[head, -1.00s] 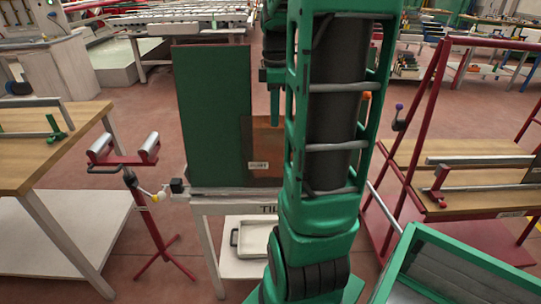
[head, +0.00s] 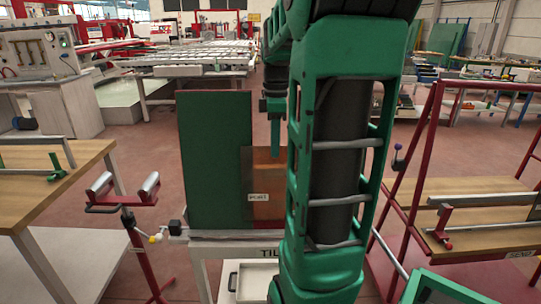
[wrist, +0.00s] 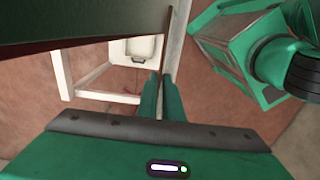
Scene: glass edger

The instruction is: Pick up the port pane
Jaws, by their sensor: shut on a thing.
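The port pane (head: 268,207) is a see-through orange-brown sheet with a "PORT" label. It stands upright in the head view, its left edge overlapping a taller dark green panel (head: 213,150). My gripper (head: 275,150) comes down from above and is shut on the pane's upper edge. In the wrist view the two green fingers (wrist: 161,95) are close together, with the pane (wrist: 177,40) showing as a thin edge-on strip beyond them. My arm hides the area to the right of the pane in the head view.
A white stand (head: 225,241) labelled "TIL…" is below the panel, with a white tray (head: 246,281) lower down. A red roller stand (head: 128,200) is at left, beside a wooden table (head: 50,190). A red-framed rack (head: 450,190) is at right.

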